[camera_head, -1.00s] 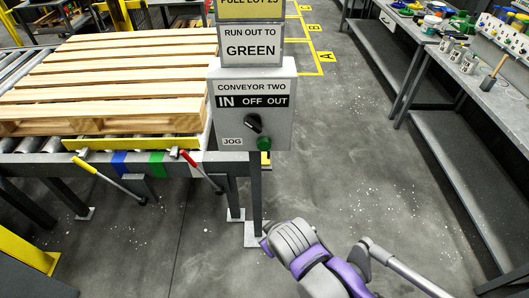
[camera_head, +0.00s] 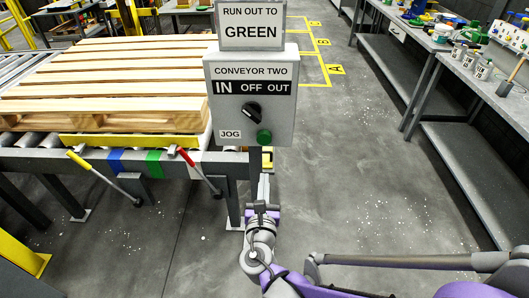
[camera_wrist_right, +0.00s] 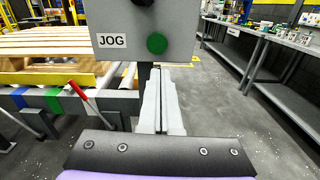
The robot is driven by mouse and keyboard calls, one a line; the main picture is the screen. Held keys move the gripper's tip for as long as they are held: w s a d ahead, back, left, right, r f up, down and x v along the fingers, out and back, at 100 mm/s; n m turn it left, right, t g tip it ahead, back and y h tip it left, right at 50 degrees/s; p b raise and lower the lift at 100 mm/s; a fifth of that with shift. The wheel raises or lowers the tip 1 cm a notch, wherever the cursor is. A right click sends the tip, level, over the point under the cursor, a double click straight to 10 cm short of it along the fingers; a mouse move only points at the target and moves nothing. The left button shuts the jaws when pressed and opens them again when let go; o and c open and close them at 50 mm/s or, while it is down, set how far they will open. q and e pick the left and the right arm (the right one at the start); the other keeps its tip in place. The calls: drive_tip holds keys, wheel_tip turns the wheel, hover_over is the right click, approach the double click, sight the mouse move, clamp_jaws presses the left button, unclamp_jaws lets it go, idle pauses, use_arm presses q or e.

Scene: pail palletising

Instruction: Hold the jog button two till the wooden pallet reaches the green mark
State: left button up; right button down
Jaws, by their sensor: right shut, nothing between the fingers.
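The jog button (camera_head: 264,137) is a green round button on the grey conveyor two control box (camera_head: 222,75), right of the JOG label. It also shows in the right wrist view (camera_wrist_right: 157,43). My right gripper (camera_head: 264,178) is shut and empty, below the box and apart from the button. In the right wrist view its fingers (camera_wrist_right: 161,72) point up just under the button. The wooden pallet (camera_head: 110,87) lies on the roller conveyor at the left. The green mark (camera_head: 154,162) is on the conveyor's front rail, below the pallet's near side in the picture. My left gripper is out of view.
A black selector knob (camera_head: 251,112) sits above the jog button. A blue mark (camera_head: 115,161), a yellow-handled lever (camera_head: 77,159) and a red-handled lever (camera_head: 186,157) are along the rail. Workbenches (camera_head: 450,75) stand at the right. The floor between is clear.

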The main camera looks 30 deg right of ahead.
sight(264, 140)
drive_tip(key=shift+w+a+n, duration=0.15)
drive_tip(key=shift+n, duration=0.25)
drive_tip(key=x, duration=1.4)
drive_tip(key=shift+r+b, duration=0.25)
drive_tip(key=shift+b, duration=0.05)
